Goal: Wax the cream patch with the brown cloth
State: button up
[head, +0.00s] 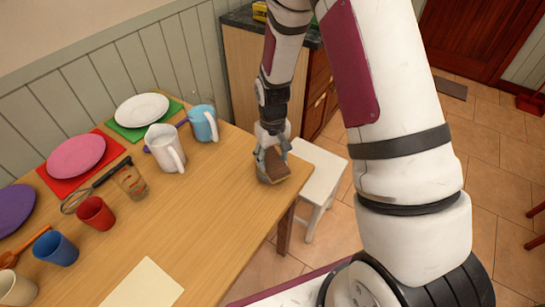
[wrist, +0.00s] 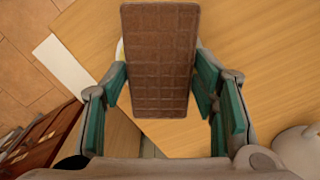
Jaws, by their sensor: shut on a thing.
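The brown cloth (head: 277,164) looks like a stiff block with a gridded brown face. My gripper (head: 271,158) is shut on it near the table's right corner. In the wrist view the cloth (wrist: 159,60) sits between the green finger pads of my gripper (wrist: 165,95). Whether the cloth touches the table or is just above it, I cannot tell. The cream patch (head: 143,286) is a flat pale rectangle on the table near the bottom of the head view, to the lower left of my gripper. Its lower part is cut off by the frame.
The wooden table (head: 215,195) is clear between the cloth and the patch. A white pitcher (head: 165,150), blue mug (head: 204,124), glass (head: 131,181), red cup (head: 96,213) and blue cup (head: 56,248) stand along the left. A white stool (head: 322,172) is beyond the right edge.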

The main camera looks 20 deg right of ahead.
aim_at(272, 160)
jog(key=shift+f, duration=0.1)
dwell(0.3)
jog(key=shift+r+p, duration=1.7)
jog(key=shift+r, duration=1.85)
